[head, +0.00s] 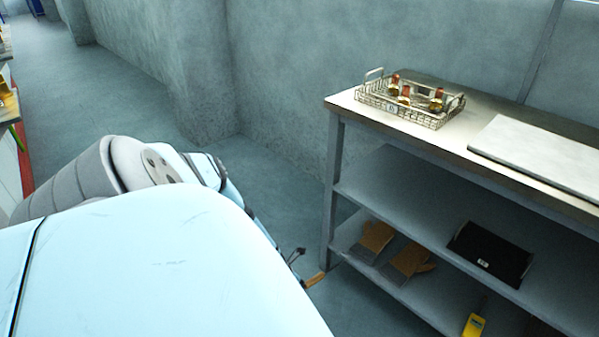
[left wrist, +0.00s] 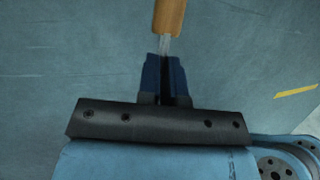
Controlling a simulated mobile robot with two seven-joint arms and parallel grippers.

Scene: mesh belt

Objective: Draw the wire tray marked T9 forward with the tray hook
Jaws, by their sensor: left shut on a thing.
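A wire tray (head: 456,108) stands on the steel bench top near its left end. It holds several small parts with brass and red colours, and a small tag (head: 391,107) on its front is too small to read. My left gripper (left wrist: 165,64) is shut on the metal shaft of a tool with a wooden handle, seemingly the tray hook (left wrist: 169,17). Its orange-brown handle also shows in the head view (head: 315,279), low beside the bench's left leg and well apart from the tray. My arm hides most of the gripper there. My right gripper is not in view.
The steel bench (head: 400,134) has a pale board (head: 540,152) on its top at right. Concrete walls stand behind. Open floor lies left of the bench.

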